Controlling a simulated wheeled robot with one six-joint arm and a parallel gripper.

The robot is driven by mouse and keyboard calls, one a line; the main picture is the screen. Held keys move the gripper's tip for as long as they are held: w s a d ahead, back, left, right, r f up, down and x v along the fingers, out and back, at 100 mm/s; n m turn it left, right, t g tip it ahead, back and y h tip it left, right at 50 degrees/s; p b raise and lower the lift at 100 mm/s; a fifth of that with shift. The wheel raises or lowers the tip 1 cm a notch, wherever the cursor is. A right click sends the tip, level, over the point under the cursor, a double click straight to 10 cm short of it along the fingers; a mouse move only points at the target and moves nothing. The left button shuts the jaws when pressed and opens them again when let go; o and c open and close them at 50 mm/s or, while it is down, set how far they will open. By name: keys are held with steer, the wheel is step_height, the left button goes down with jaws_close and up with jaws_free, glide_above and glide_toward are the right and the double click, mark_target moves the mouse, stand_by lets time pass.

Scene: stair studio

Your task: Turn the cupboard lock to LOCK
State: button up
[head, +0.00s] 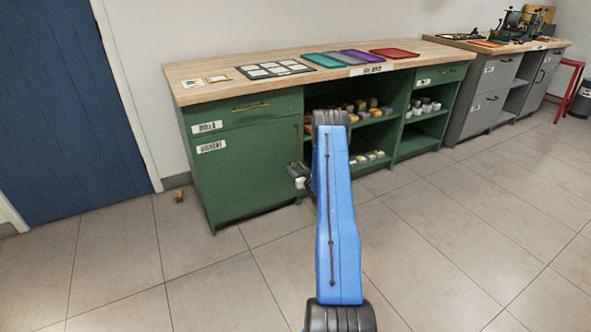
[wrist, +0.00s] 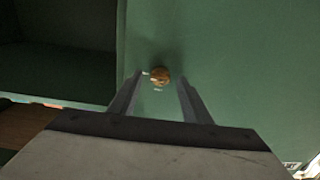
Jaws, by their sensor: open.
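The green cupboard (head: 243,185) stands below the left end of the wooden worktop, its door shut. The lock (wrist: 160,75) shows in the wrist view as a small round brass piece on the green door (wrist: 240,60), near the door's edge. Tiny pale marks lie beside and below it, too small to read, and its turn position cannot be told. My gripper (wrist: 160,86) is open, with one finger on each side of the lock in the picture; contact cannot be seen. In the head view my gripper (head: 298,176) is by the cupboard's right edge, and the lock is hidden.
Open green shelves (head: 365,135) with small jars stand right of the cupboard. The worktop (head: 215,88) holds cards and coloured trays. A blue door (head: 55,110) is at left, with a small brown block (head: 178,195) on the floor nearby. The tiled floor in front is clear.

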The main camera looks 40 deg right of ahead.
steer(key=c, duration=1)
steer(key=shift+c, duration=0.2)
steer(key=shift+n, duration=0.5)
steer(key=n, duration=0.4)
steer(key=shift+w+a+f+n, duration=0.1)
steer(key=shift+n, duration=3.1)
steer(key=shift+a+f+n, duration=0.1)
steer(key=shift+n, duration=3.1)
